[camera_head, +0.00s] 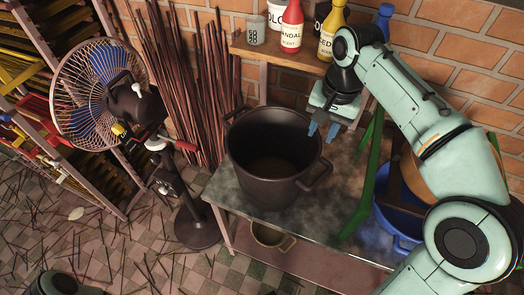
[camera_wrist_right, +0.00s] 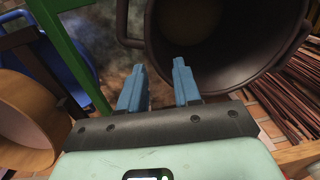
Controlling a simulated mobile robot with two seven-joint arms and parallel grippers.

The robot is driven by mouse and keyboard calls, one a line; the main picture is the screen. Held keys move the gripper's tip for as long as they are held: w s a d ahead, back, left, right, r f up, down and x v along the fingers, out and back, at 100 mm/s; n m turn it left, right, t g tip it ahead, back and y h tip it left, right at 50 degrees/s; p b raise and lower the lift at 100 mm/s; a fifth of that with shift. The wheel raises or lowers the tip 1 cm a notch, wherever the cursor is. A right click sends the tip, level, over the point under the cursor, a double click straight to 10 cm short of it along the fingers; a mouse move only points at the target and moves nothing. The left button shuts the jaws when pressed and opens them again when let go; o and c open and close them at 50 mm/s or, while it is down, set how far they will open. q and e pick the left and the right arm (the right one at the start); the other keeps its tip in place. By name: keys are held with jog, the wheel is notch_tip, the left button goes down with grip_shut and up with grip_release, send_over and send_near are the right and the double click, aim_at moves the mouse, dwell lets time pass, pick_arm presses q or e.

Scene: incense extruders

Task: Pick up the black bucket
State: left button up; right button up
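The black bucket (camera_head: 268,188) is a wide, empty-looking pot standing upright on a metal table, with a loop handle on its left and another (camera_head: 318,176) at its right front. My right gripper (camera_head: 322,131) is above the table at the bucket's right rear side, its blue fingers spread with nothing between them. In the right wrist view the bucket (camera_wrist_right: 228,75) fills the upper right, and a handle shows near the open fingers (camera_wrist_right: 160,72). Whether they touch the bucket cannot be told. My left gripper is not in view.
A green bar (camera_head: 362,195) slants up right of the bucket, near a blue tub (camera_head: 400,222). A wooden shelf (camera_head: 282,54) with bottles stands behind. A fan (camera_head: 100,92) and stick bundles (camera_head: 185,85) are at the left. A smaller pot (camera_head: 270,237) sits below the tabletop.

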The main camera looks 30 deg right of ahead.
jog(key=shift+w+a+f+b, duration=0.15)
jog(key=shift+f+b, duration=0.5)
jog(key=shift+f, duration=2.65)
jog(key=shift+s+a+f+b, duration=0.15)
jog(key=shift+f+b, duration=0.5)
jog(key=shift+f, duration=2.6)
jog(key=shift+w, duration=0.15)
grip_shut()
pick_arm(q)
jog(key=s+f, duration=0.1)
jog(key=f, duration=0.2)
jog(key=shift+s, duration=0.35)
pick_arm(e)
jog(key=shift+r, duration=0.15)
